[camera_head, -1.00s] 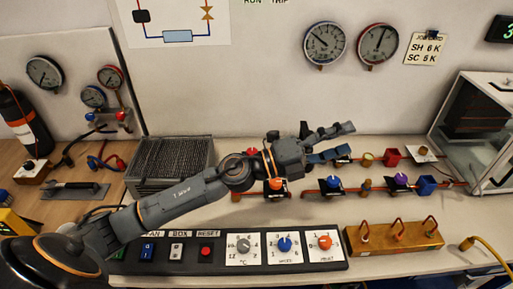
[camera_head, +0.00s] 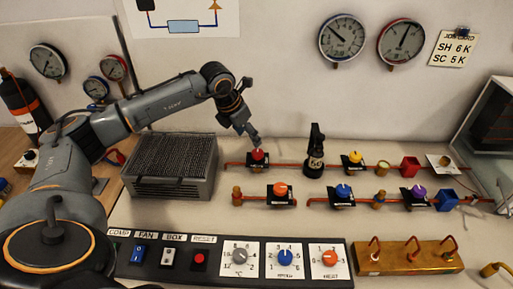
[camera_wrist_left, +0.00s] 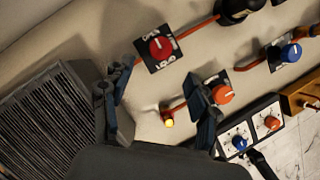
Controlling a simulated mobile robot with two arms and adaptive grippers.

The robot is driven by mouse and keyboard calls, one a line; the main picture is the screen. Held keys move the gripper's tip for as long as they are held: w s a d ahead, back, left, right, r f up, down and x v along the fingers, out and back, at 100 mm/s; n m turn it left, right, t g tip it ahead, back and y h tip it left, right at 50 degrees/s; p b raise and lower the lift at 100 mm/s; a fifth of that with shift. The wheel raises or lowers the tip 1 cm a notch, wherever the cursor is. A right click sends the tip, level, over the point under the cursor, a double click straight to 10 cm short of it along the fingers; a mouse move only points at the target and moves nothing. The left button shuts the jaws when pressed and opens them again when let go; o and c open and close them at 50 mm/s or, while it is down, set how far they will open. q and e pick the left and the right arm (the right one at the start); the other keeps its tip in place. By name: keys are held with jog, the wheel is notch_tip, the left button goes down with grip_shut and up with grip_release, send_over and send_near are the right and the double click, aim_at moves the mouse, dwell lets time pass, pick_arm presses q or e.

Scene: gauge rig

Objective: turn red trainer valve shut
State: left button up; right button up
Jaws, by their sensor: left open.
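The red trainer valve (camera_head: 258,157) is a red knob with a white pointer mark on a black plate, set in a copper pipe line on the bench. In the left wrist view the red knob (camera_wrist_left: 161,47) shows whole, ahead of the fingers. My left gripper (camera_head: 249,135) points down just above and behind the knob in the head view. My right gripper is not in view.
A black bottle (camera_head: 315,150) stands right of the red valve. An orange valve (camera_head: 280,191) sits in front; blue (camera_head: 343,192), yellow (camera_head: 352,158) and purple (camera_head: 413,192) valves lie to the right. A finned grey box (camera_head: 172,165) is left. A control panel (camera_head: 212,277) runs along the front.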

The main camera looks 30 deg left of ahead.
aim_at(257, 152)
pick_arm(q)
jog(key=p+x, duration=0.1)
jog(key=x, duration=0.7)
jog(key=shift+w+d+f+p, duration=0.1)
jog(key=shift+w+f+p, duration=0.2)
jog(key=shift+f, duration=0.25)
jog(key=c, duration=1.2)
